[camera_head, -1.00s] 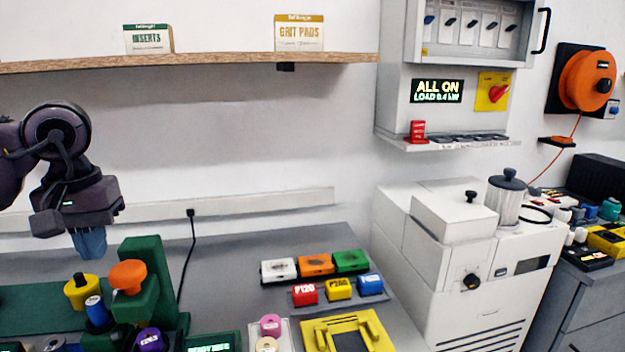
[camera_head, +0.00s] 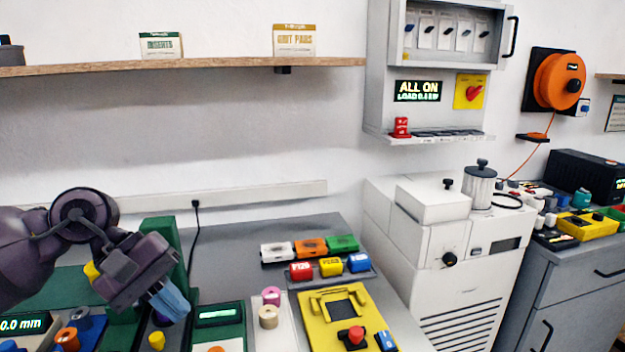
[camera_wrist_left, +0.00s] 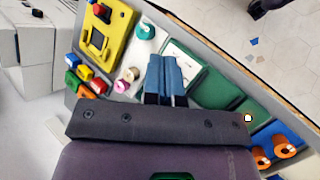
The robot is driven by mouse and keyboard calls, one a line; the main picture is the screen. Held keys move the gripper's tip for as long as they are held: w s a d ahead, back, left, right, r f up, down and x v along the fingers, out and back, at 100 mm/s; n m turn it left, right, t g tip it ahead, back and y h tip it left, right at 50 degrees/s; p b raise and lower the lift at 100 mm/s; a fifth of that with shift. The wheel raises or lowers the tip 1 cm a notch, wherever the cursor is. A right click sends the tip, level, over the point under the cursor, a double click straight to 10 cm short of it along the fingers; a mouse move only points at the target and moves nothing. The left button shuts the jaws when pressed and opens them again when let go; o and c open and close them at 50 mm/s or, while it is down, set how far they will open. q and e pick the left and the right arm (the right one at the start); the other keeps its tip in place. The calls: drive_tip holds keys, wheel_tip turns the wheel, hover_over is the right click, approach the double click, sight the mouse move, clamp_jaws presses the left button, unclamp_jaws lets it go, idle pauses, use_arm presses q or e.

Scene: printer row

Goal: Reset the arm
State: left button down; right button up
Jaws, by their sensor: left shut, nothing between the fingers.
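My left gripper (camera_head: 170,302) comes in from the left in the head view, above the green fixture (camera_head: 160,235) on the grey bench. Its blue fingers are together with nothing between them and point down and to the right. In the left wrist view the left gripper (camera_wrist_left: 166,92) shows its blue fingers over the bench, near a white and green board. My right gripper is not in view.
A green display box (camera_head: 219,314), pink and beige rolls (camera_head: 270,296), a yellow frame (camera_head: 315,325) and colored blocks (camera_head: 330,267) occupy the bench. A white machine (camera_head: 440,240) stands at right. A wooden shelf (camera_head: 200,66) and grey cabinet (camera_head: 430,110) are on the wall.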

use_arm(q)
drive_tip(key=s+d+r+n+t+h, duration=0.15)
drive_tip(key=d+n+t+h, duration=0.5)
drive_tip(key=n+h, duration=0.7)
drive_tip(key=a+f+m+t+y, duration=0.3)
drive_tip(key=m+y, duration=0.4)
drive_tip(key=m, duration=0.3)
drive_tip(key=s+a+f+m+t+y, duration=0.1)
drive_tip(key=a+f+m+t+y, duration=0.2)
drive_tip(key=a+f+m+y, duration=0.3)
drive_tip(key=s+a+f+m+t+y, duration=0.1)
drive_tip(key=a+f+m+t+y, duration=0.3)
drive_tip(key=m, duration=1.2)
wheel_tip(320, 180, down, 4)
drive_tip(key=shift+a+r+y, duration=0.1)
drive_tip(key=shift+a+y, duration=0.05)
drive_tip(key=shift+y, duration=2.2)
drive_tip(key=s+a+f+n+g, duration=0.1)
drive_tip(key=s+f+n+g, duration=0.55)
drive_tip(key=s, duration=0.55)
drive_tip(key=s+a+f+n+g, duration=0.1)
drive_tip(key=s+f+n+g, duration=0.6)
drive_tip(key=s, duration=0.4)
drive_tip(key=w+f+m+t, duration=0.1)
drive_tip(key=w+f+t, duration=0.6)
drive_tip(key=w+t, duration=0.1)
drive_tip(key=shift+w+d+f+m+t+p, duration=0.35)
drive_tip(key=shift+w+m+t, duration=0.05)
drive_tip(key=shift+t, duration=0.2)
